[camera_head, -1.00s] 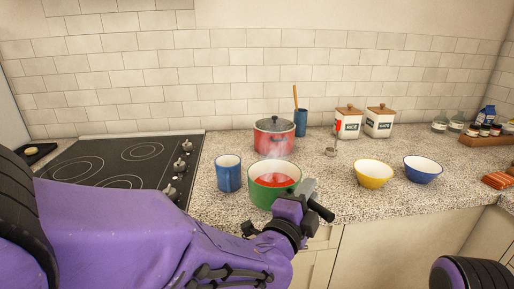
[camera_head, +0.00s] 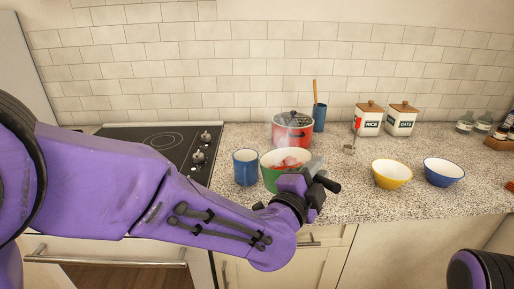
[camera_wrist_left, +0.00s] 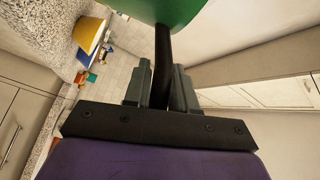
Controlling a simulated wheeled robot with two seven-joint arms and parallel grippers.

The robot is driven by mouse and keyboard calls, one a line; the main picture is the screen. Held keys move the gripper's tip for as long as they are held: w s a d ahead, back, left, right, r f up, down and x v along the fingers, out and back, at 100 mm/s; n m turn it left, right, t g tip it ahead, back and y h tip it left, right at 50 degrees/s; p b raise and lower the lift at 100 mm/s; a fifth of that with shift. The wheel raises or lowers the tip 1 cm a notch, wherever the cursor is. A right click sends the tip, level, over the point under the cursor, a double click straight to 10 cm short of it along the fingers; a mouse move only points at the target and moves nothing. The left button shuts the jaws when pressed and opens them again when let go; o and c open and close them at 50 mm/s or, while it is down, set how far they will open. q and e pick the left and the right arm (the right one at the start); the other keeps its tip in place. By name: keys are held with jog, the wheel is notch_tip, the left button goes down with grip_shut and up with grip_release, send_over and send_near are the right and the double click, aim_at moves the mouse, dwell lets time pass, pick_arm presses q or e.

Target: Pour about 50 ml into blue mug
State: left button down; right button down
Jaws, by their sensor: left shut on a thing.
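The blue mug (camera_head: 245,170) stands upright on the counter, just left of the green pot (camera_head: 270,181). The pot has a white inside and red contents, with steam above it. My left gripper (camera_head: 309,177) is at the pot's right front side, shut on its black handle. In the left wrist view the fingers (camera_wrist_left: 160,85) close around the handle (camera_wrist_left: 163,60), under the green pot (camera_wrist_left: 165,10). The pot looks nearly level and apart from the mug. I cannot tell whether it touches the counter. The mug's inside is mostly hidden. My right gripper is not in view.
A lidded red pot (camera_head: 291,133) stands behind the green pot. A black cooktop (camera_head: 165,147) is at the left. A yellow bowl (camera_head: 391,176) and a blue bowl (camera_head: 443,173) sit at the right. Canisters (camera_head: 384,120) stand by the wall. Counter between pot and yellow bowl is clear.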

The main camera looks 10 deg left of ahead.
pick_arm(q)
jog(key=w+a+r+n+y+p, duration=0.1)
jog(key=w+a+r+n+p, duration=0.3)
jog(key=a+r+n+p, duration=0.3)
notch_tip(320, 180, up, 3)
jog(key=a, duration=0.2)
jog(key=shift+w+a+r+n, duration=0.15)
jog(key=shift+a+n, duration=0.15)
jog(key=shift+n, duration=0.1)
jog(key=shift+w+a, duration=0.1)
jog(key=shift+a, duration=0.05)
jog(key=shift+w+a+n, duration=0.2)
jog(key=shift+a+n, duration=0.2)
jog(key=shift+n, duration=0.1)
jog(key=shift+w+a, duration=0.15)
jog(key=shift+a, duration=0.15)
